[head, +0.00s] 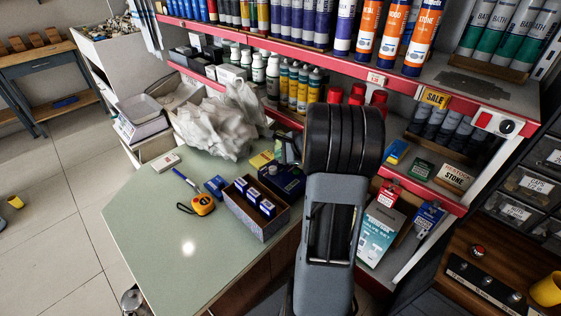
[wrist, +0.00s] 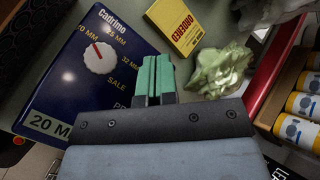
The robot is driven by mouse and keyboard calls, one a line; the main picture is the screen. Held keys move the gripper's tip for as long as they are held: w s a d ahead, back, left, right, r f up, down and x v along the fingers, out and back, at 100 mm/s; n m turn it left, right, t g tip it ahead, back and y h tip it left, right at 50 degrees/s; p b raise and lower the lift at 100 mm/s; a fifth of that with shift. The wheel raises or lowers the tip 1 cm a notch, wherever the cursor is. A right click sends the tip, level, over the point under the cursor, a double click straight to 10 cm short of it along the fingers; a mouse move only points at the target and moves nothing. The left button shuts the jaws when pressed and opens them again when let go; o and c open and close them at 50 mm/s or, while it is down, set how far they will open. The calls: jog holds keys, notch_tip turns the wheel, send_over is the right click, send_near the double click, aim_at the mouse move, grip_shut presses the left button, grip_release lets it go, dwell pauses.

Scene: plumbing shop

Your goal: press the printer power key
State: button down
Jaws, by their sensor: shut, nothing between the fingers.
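A dark blue device (wrist: 75,75), possibly the printer, fills the left of the wrist view. Its face carries a white dial (wrist: 98,57) with a red pointer, ringed by printed size marks and "SALE". In the head view a dark blue body (head: 284,180) on the counter, partly behind my arm, appears to be the same device. I cannot make out a power key on it. My gripper (wrist: 158,76) has green fingertips, closed together and empty, over the device's right edge in the wrist view. Whether they touch it I cannot tell. The head view hides the gripper behind my arm.
A yellow box (wrist: 187,27) and crumpled pale material (wrist: 222,72) lie right of the fingertips. On the green counter (head: 150,215) are an open box of small blue packs (head: 240,211) and an orange tape measure (head: 202,204). Red-edged shelves (head: 290,121) with tubes stand behind.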

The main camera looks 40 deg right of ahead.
aim_at(281, 162)
jog(key=shift+f, duration=0.15)
dwell(0.3)
jog(key=shift+r+p, duration=0.35)
jog(key=shift+r, duration=0.3)
jog(key=shift+r, duration=0.1)
notch_tip(281, 162, up, 6)
jog(key=p, duration=0.4)
jog(key=shift+p, duration=0.4)
